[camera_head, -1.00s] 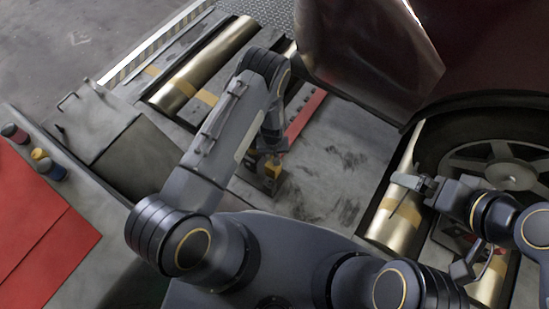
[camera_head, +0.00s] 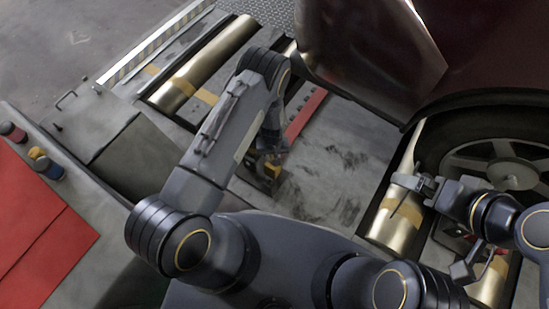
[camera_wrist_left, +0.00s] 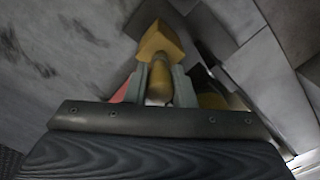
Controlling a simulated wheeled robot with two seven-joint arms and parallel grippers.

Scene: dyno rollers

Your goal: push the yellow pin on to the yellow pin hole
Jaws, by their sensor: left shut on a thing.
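The yellow pin (camera_wrist_left: 161,48) has a broad, blocky yellow head and a rounded shaft in the left wrist view. My left gripper (camera_wrist_left: 161,84) is shut on the shaft, with the head beyond its fingertips. In the head view the left gripper (camera_head: 268,163) points down at the grey floor plate, with a bit of yellow (camera_head: 271,170) at its tips. I cannot make out the yellow pin hole for sure. My right gripper (camera_head: 424,186) is at the right, by a roller; its jaws are unclear.
A dark red car (camera_head: 390,55) with its wheel (camera_head: 490,165) stands at the right. Brass rollers (camera_head: 395,220) lie below the wheel and at the upper left (camera_head: 205,65). A red strip (camera_head: 305,115) runs behind the left gripper. Red panels (camera_head: 35,225) and small coloured caps (camera_head: 45,165) are at the left.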

